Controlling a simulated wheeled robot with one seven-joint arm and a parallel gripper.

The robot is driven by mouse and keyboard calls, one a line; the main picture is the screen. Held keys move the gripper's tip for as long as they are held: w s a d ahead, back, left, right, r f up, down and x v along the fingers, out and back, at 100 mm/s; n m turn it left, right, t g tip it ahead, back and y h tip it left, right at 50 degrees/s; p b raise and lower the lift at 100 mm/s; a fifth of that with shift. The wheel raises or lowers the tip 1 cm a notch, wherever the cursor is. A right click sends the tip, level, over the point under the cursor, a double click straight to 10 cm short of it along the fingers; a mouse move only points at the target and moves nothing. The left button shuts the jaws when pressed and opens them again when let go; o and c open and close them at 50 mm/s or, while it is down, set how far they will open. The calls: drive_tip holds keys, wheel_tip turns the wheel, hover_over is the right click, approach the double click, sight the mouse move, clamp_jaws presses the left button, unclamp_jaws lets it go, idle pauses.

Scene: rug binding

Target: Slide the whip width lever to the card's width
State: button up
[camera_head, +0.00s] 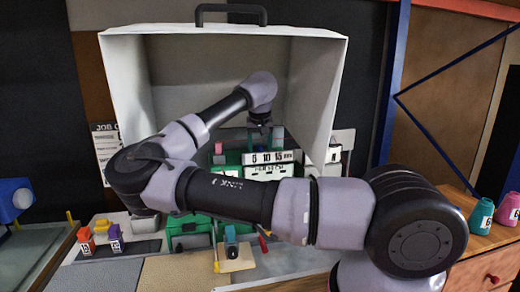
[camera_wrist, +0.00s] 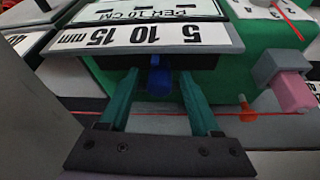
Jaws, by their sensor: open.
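The lever's blue knob (camera_wrist: 158,78) shows in the wrist view under the edge of a white scale plate (camera_wrist: 150,36) marked 5, 10 and 15 mm, near the 10 and 5 marks. My gripper (camera_wrist: 157,84) is open, with one green finger on each side of the knob and visible gaps to both. The scale plate also shows in the head view (camera_head: 268,158) on the green machine, with my gripper (camera_head: 262,138) just above and behind it; its fingertips are hard to make out there. A job card (camera_head: 104,150) hangs at the left; its width is unreadable.
A pale hood (camera_head: 222,30) encloses the machine on top and sides. In the wrist view, a pink-ended grey block (camera_wrist: 292,88) and an orange peg (camera_wrist: 246,108) stand to the right. Orange (camera_head: 85,240) and purple (camera_head: 114,238) tagged pieces stand at front left.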

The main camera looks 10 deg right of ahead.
clamp_jaws()
idle(1.4)
